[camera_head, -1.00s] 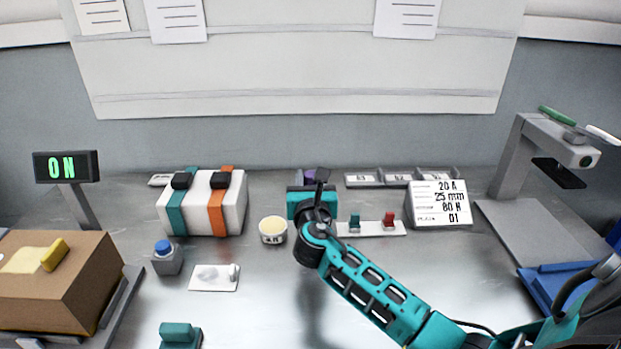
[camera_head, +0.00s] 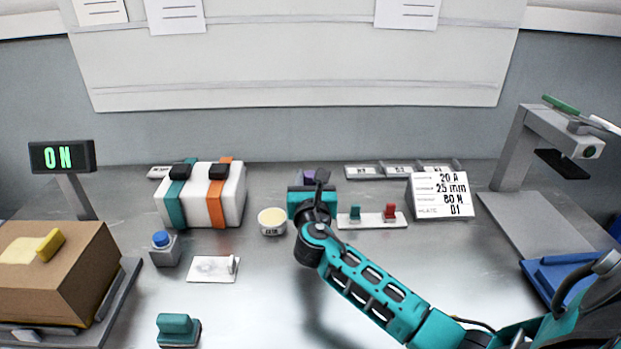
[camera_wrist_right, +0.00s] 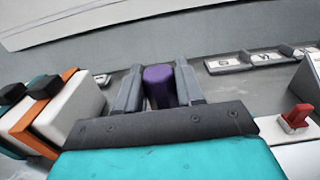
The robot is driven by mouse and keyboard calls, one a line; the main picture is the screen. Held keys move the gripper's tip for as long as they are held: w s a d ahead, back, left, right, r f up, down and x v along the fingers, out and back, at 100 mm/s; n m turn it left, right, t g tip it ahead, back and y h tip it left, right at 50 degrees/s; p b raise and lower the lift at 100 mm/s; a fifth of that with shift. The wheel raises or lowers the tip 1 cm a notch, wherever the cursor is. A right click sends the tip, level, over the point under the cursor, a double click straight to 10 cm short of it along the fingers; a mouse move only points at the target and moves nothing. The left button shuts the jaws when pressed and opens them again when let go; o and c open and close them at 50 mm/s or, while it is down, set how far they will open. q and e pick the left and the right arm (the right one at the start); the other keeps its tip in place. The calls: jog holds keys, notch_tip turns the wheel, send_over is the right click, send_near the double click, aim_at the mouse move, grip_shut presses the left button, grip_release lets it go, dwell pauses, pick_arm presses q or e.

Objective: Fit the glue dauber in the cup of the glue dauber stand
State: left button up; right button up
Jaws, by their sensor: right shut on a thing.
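My right gripper (camera_wrist_right: 159,90) is shut on a purple round-topped cylinder (camera_wrist_right: 158,87), which I take to be the glue dauber. In the wrist view it stands upright between the two grey fingers, and its lower part is hidden behind the gripper body. In the head view only a bit of purple (camera_head: 309,178) shows past the teal gripper body. A small white cup (camera_head: 272,222) with cream contents stands just left of the gripper. I cannot make out the dauber stand for certain. My left gripper is not in view.
A white case with teal and orange straps (camera_head: 207,196) stands at left. A switch plate (camera_head: 370,219) and a label card (camera_head: 441,196) are at right. A blue-button box (camera_head: 163,248), a white plate (camera_head: 208,270) and a teal block (camera_head: 178,332) lie nearer.

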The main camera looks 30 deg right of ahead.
jog(key=shift+f+b, duration=0.55)
jog(key=shift+f, duration=0.35)
jog(key=o, duration=1.1)
jog(key=p+v, duration=0.1)
jog(key=v, duration=1.2)
jog(key=shift+r, duration=0.1)
